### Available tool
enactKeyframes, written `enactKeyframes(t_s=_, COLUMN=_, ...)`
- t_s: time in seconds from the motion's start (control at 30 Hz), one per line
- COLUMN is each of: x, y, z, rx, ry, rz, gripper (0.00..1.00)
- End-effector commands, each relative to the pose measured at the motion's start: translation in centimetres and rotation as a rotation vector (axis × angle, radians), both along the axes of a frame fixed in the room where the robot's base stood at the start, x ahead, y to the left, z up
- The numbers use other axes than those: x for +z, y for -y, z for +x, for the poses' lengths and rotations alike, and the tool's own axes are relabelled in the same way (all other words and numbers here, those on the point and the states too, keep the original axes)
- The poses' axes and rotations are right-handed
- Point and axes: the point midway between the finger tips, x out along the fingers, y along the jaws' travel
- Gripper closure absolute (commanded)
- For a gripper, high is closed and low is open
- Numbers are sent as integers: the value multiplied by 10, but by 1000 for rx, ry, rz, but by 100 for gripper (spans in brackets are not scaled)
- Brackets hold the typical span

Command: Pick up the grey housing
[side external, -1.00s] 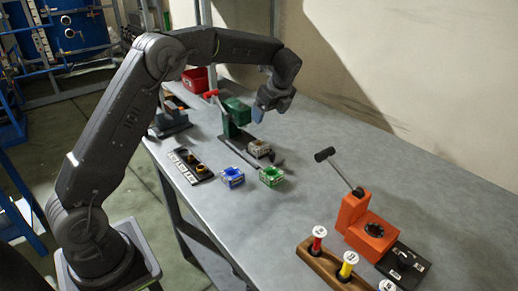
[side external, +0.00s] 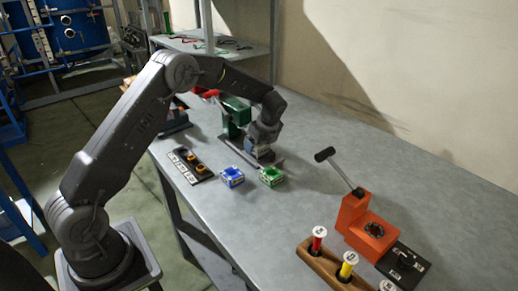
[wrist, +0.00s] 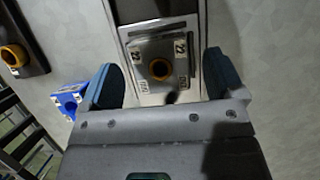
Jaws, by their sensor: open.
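The grey housing (wrist: 142,52) shows in the wrist view, seen from above, with an amber ring (wrist: 160,69) in its middle and "22" labels on it. No contact between fingers and housing is visible. In the side view my gripper (side external: 261,150) is low over the press base and mostly hides the housing.
A blue housing (side external: 232,177) and a green housing (side external: 271,176) stand close in front of the press. A black tray with amber rings (side external: 190,164) lies to the left. An orange press (side external: 371,235) and a wooden rack (side external: 324,265) stand at the right. The middle of the table is clear.

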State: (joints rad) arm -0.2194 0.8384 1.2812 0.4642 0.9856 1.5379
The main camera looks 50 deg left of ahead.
Motion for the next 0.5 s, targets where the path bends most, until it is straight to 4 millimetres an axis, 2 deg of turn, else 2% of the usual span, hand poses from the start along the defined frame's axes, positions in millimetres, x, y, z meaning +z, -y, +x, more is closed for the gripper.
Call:
enactKeyframes(t_s=0.3, x=-5, y=-2, z=0, rx=-1, ry=2, rz=0, gripper=14)
enactKeyframes(t_s=0.5, x=-5, y=-2, z=0, rx=-1, ry=2, rz=0, gripper=33)
